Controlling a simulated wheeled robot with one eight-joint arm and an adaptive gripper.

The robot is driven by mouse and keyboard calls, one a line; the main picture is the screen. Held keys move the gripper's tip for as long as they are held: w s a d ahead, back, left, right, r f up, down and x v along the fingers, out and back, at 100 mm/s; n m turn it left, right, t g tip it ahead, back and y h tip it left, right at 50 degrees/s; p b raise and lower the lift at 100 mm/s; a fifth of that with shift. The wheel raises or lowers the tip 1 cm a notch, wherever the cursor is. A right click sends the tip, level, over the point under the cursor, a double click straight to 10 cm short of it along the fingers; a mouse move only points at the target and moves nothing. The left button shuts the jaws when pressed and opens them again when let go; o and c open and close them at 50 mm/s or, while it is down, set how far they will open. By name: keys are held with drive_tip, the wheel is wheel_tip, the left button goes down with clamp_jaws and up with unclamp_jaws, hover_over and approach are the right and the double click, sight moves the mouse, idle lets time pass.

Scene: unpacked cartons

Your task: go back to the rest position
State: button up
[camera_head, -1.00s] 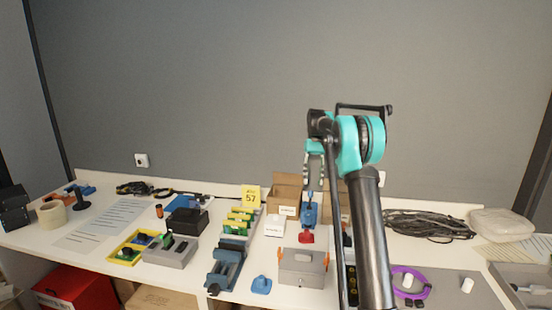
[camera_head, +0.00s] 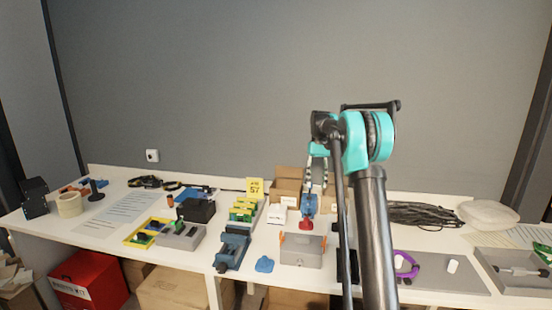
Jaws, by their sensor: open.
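My gripper (camera_head: 316,172) hangs from the teal wrist of my arm, pointing down, in front of the table's back row. Two light grey fingers show, partly hidden by my arm. Nothing shows held in them. A blue piece with a red base (camera_head: 309,208) appears just below them in the picture, and I see no clear contact.
The long white table (camera_head: 160,221) is crowded with boxes, tools and cables. A grey box (camera_head: 303,249) with orange clips and a small blue part (camera_head: 264,264) lie near its front edge. Below it stand a red box (camera_head: 95,278) and cartons (camera_head: 172,290).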

drive_tip(key=s+d+f+t, duration=0.1)
drive_tip(key=s+f+t, duration=0.2)
drive_tip(key=s, duration=1)
drive_tip(key=s+d+f+m+t, duration=0.1)
drive_tip(key=s+f+t, duration=0.2)
drive_tip(key=s+f, duration=0.5)
drive_tip(key=s+d+f+t, duration=0.1)
drive_tip(key=s+f, duration=0.4)
drive_tip(key=s, duration=1.3)
drive_tip(key=shift+s+f+t+h, duration=0.15)
drive_tip(key=shift+s+t+h, duration=0.2)
drive_tip(key=shift+t, duration=0.55)
